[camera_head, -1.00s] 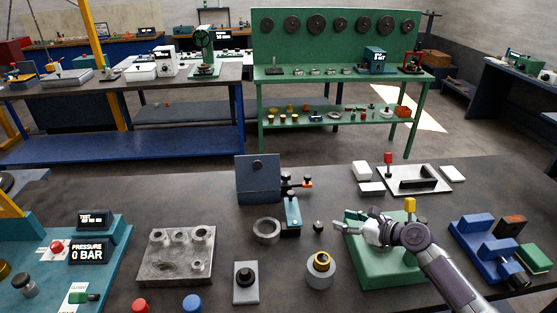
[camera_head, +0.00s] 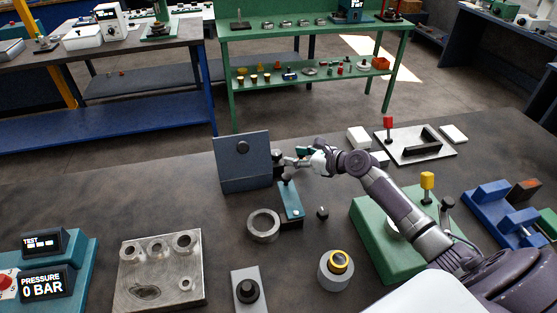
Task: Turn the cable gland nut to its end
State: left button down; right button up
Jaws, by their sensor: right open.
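A blue-grey upright plate (camera_head: 243,172) stands on the bench, with a round dark fitting (camera_head: 242,147) on its face. Dark round parts (camera_head: 279,160) stick out at its right side; they look like the cable gland and its nut, but I cannot tell the nut apart clearly. My right gripper (camera_head: 296,158) is open at these parts, coming in from the right. Its fingers overlap them in the picture, so I cannot tell whether they touch. The orange-tipped piece there is hidden. My left gripper is not in view.
A teal block (camera_head: 291,200) stands just below the gripper. A metal ring (camera_head: 263,225), a small black knob (camera_head: 322,213) and a yellow-ringed cylinder (camera_head: 338,268) stand nearer. A green fixture (camera_head: 373,234) lies under my right arm. The bench left of the plate is clear.

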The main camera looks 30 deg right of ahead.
aim_at(277, 154)
jog(key=b+x, duration=0.1)
jog(key=x, duration=0.1)
jog(key=b+x, duration=0.1)
jog(key=x, duration=0.1)
jog(key=b+x, duration=0.2)
jog(key=shift+w+f, duration=0.2)
jog(key=shift+f, duration=0.2)
jog(key=shift+w+a+b, duration=0.1)
jog(key=shift+w+b, duration=0.15)
jog(key=shift+b, duration=0.1)
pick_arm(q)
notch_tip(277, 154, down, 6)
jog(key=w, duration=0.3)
pick_arm(e)
jog(key=shift+w+a, duration=0.1)
jog(key=shift+w, duration=0.15)
jog(key=c, duration=0.8)
jog(key=r+m+h+p, duration=0.1)
jog(key=p, duration=0.5)
jog(key=shift+a+t, duration=0.1)
jog(key=shift+t, duration=0.2)
jog(key=shift+c, duration=0.3)
jog(key=shift+f+h+p, duration=0.15)
jog(key=shift+h+p, duration=0.15)
jog(key=shift+p, duration=0.2)
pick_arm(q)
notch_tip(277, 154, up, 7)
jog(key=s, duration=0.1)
pick_arm(e)
jog(key=shift+f+m, duration=0.3)
